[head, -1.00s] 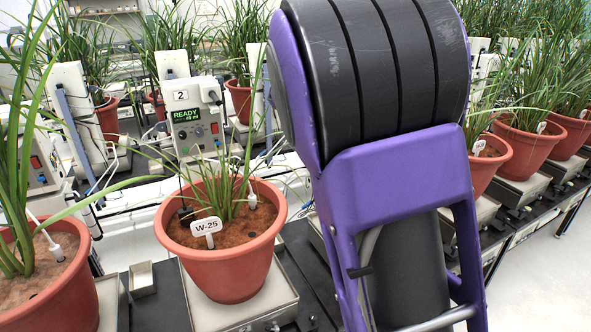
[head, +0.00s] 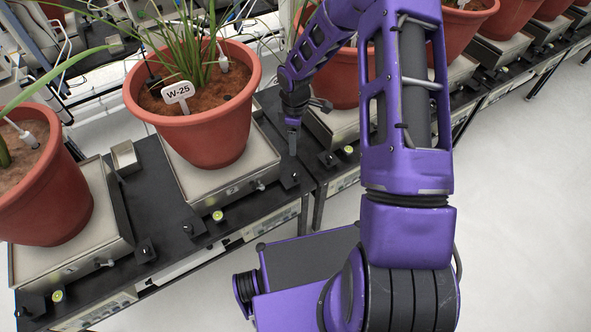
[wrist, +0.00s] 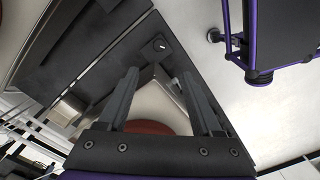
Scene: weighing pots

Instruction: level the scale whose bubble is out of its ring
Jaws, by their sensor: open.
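The scale (head: 222,185) under pot W-25 (head: 205,130) has a small yellow-green bubble level (head: 218,216) at its front. A second scale (head: 75,255), under the left pot, has its own level (head: 57,296). A third level (head: 348,149) shows by the scale (head: 340,125) on the right. The bubbles are too small to read against their rings. My gripper (head: 293,140) points down by the front right corner of the W-25 scale, above the black bench. It is open and empty; both fingers show in the wrist view (wrist: 160,78).
A small metal block (head: 124,158) sits between the left and W-25 scales. Pots and leaves crowd the bench behind. The pale floor (head: 520,220) at right is clear.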

